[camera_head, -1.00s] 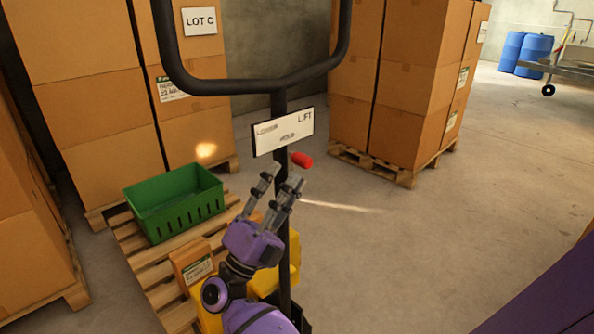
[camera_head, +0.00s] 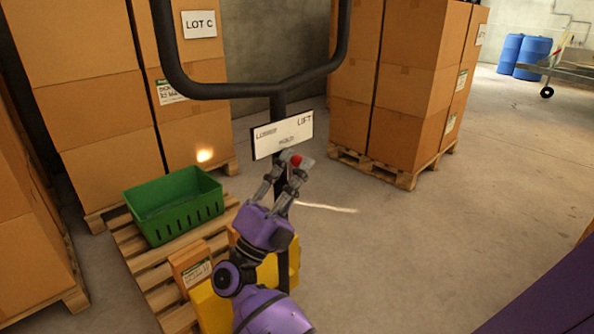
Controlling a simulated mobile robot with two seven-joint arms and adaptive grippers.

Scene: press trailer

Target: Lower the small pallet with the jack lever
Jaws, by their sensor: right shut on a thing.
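The jack lever has a red knob (camera_head: 296,160) just below the white sign (camera_head: 283,134) reading LOWER, HOLD and LIFT on the pallet jack's post. My right gripper (camera_head: 290,168) has its fingertips at the knob and is shut on it, partly covering it. The small pallet (camera_head: 133,250) lies on the floor at the lower left, bearing a green crate (camera_head: 178,210) and a small cardboard box (camera_head: 192,264). The jack's yellow body (camera_head: 212,308) is partly hidden behind my right arm. My left gripper is not in view.
The jack's black handle loop (camera_head: 235,90) rises above the sign. Tall carton stacks on pallets stand behind left (camera_head: 90,100) and behind right (camera_head: 400,80). More cartons (camera_head: 30,220) line the left edge. Blue barrels (camera_head: 525,56) stand far right. The floor at right is open.

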